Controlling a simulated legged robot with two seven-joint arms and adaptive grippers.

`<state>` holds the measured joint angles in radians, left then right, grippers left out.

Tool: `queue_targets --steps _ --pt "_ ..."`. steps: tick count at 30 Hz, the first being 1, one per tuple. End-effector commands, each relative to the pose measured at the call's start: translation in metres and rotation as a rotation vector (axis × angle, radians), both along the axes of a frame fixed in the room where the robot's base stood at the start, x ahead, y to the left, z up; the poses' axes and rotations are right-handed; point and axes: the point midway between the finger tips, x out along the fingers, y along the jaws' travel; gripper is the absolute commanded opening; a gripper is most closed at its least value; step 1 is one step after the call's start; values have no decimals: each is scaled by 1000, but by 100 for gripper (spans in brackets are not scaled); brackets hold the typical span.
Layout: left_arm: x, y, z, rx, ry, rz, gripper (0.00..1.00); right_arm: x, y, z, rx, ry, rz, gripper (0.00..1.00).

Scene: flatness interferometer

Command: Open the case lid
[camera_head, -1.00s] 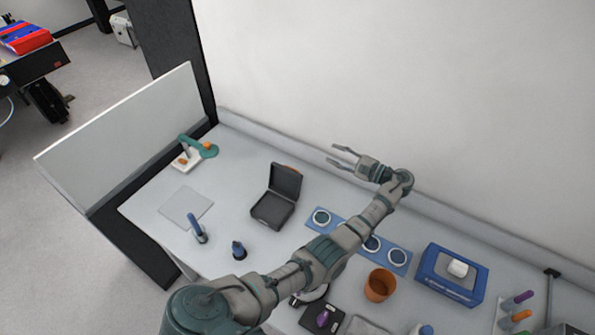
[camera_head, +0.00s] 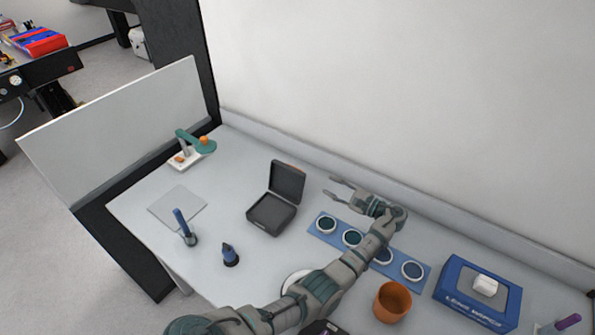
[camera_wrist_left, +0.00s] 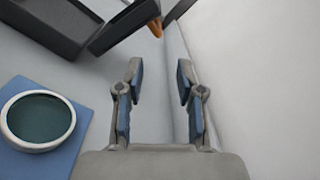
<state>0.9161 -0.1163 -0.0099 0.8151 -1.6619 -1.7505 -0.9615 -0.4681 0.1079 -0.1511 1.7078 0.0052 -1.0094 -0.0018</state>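The dark grey case (camera_head: 271,213) stands on the bench left of the middle in the head view. Its lid (camera_head: 287,182) is raised, standing steeply up at the back, and the inside shows. My left gripper (camera_head: 334,188) is open and empty, to the right of the lid and apart from it. In the left wrist view the open fingers (camera_wrist_left: 158,90) have nothing between them. The lid (camera_wrist_left: 122,25) and part of the case base (camera_wrist_left: 58,22) show ahead at the upper left there, with an orange part (camera_wrist_left: 156,27) at the lid's edge. My right gripper is not in view.
A blue mat (camera_head: 327,239) with several round lenses lies under my left arm; one lens (camera_wrist_left: 38,120) shows in the wrist view. An orange pot (camera_head: 392,302) and a blue wipes box (camera_head: 478,292) stand right. Two blue-handled tools (camera_head: 183,225) (camera_head: 230,255) stand left. The wall is close behind.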

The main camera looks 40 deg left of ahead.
Motion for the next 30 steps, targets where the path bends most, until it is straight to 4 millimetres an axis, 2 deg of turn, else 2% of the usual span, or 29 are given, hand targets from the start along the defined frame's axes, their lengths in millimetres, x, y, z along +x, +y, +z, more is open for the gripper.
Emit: queue_targets --steps 1,9,15,21,30 --pt "-2 15 1 -1 0 4 37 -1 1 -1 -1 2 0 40" --pt "-8 86 -2 -6 2 4 37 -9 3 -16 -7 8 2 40" --pt "-12 121 0 -2 3 3 37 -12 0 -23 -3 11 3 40" --pt "-13 137 2 2 3 1 37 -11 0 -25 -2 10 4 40" --pt "-14 148 -1 -4 3 1 37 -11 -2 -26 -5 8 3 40"
